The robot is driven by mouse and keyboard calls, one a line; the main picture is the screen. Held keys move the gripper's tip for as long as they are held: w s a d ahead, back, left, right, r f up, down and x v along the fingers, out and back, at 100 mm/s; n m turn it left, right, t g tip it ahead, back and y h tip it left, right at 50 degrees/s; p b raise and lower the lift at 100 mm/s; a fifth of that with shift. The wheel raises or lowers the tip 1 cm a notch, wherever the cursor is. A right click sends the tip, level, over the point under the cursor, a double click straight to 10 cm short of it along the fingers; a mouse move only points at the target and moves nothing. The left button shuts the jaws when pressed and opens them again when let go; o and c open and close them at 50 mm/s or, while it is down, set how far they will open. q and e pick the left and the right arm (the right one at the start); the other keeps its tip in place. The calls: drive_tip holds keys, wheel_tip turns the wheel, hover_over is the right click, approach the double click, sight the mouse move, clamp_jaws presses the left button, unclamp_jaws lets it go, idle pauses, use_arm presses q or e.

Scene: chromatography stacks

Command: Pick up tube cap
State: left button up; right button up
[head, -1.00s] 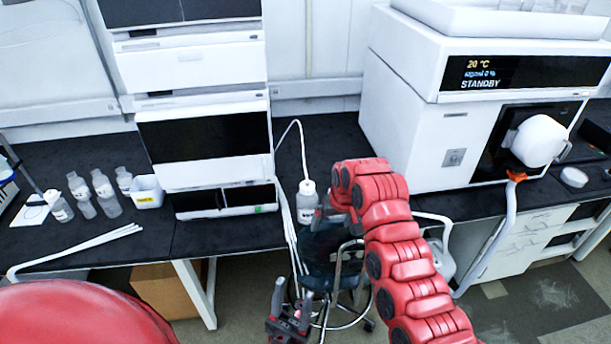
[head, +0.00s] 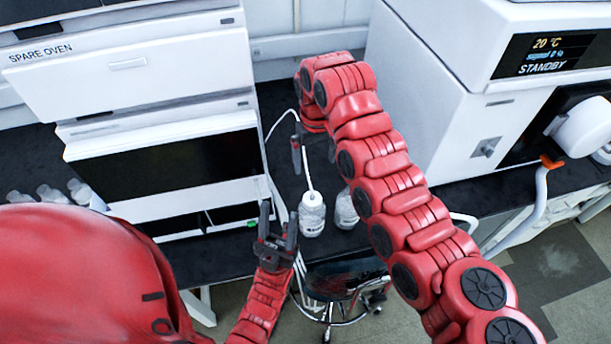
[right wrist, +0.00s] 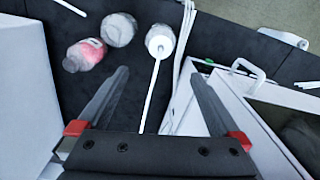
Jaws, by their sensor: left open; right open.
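A clear bottle (head: 312,220) with a white label stands on the black bench. Its white tube cap (head: 312,198) has a thin white tube rising from it. In the right wrist view the cap (right wrist: 160,42) is at top centre, and its tube runs down between my fingers. My right gripper (head: 314,150) is open and empty, above and behind the bottle; it also shows in the wrist view (right wrist: 159,76), with the cap beyond its fingertips. My left gripper (head: 278,210) is open and empty, at the bench front, left of the bottle.
A second bottle (head: 345,210) stands right beside the first. A pinkish bottle (right wrist: 85,54) shows in the wrist view. The white instrument stack (head: 160,130) is at left, the standby instrument (head: 425,100) at right. A stool (head: 340,280) stands before the bench.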

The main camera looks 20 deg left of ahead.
hover_over(312, 193)
wheel_tip(312, 193, down, 4)
drive_tip(key=f, duration=0.1)
drive_tip(key=f+b, duration=0.3)
drive_tip(key=f, duration=0.3)
drive_tip(key=shift+d+f, duration=0.15)
drive_tip(key=shift+d, duration=0.05)
drive_tip(key=shift+f, duration=0.3)
drive_tip(key=shift+f+p, duration=0.25)
drive_tip(key=shift+p, duration=0.2)
wheel_tip(312, 193, down, 3)
drive_tip(key=shift+a+r+p, duration=0.1)
drive_tip(key=shift+a+p, duration=0.05)
drive_tip(key=shift+p, duration=0.85)
drive_tip(key=shift+f, duration=0.95)
